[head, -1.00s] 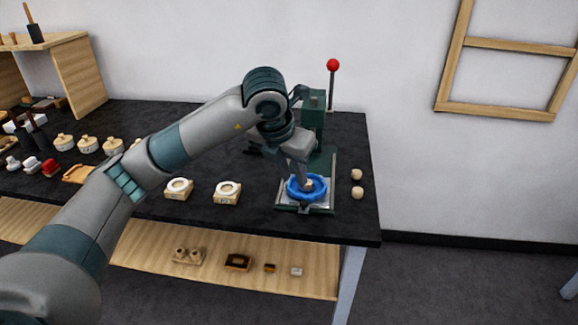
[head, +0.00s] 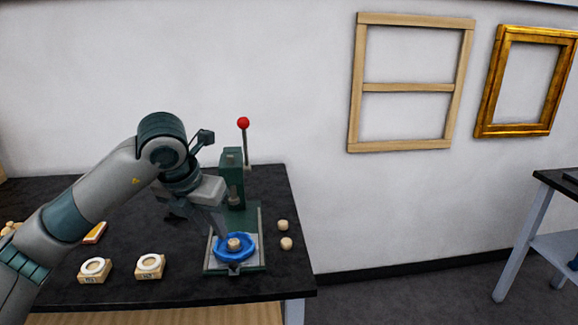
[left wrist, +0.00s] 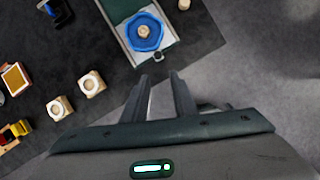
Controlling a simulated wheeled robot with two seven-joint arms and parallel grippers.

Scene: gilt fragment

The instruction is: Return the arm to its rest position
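My left gripper (head: 218,226) is raised over the bench at the left edge of a blue ring-shaped holder (head: 252,247), overlapping it in the head view. In the left wrist view the two fingers (left wrist: 158,78) are apart with nothing between them, and the blue holder (left wrist: 144,46) lies beyond the tips. A small pale round piece (head: 234,244) sits in the middle of the holder, clear of the fingers. The holder rests on the base plate of a green press (head: 232,187) with a red-knobbed lever (head: 243,124). My right gripper is not in view.
The black bench (head: 190,291) ends just right of the knobs. Open floor separates it from another table (head: 555,182). Frames hang on the wall.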

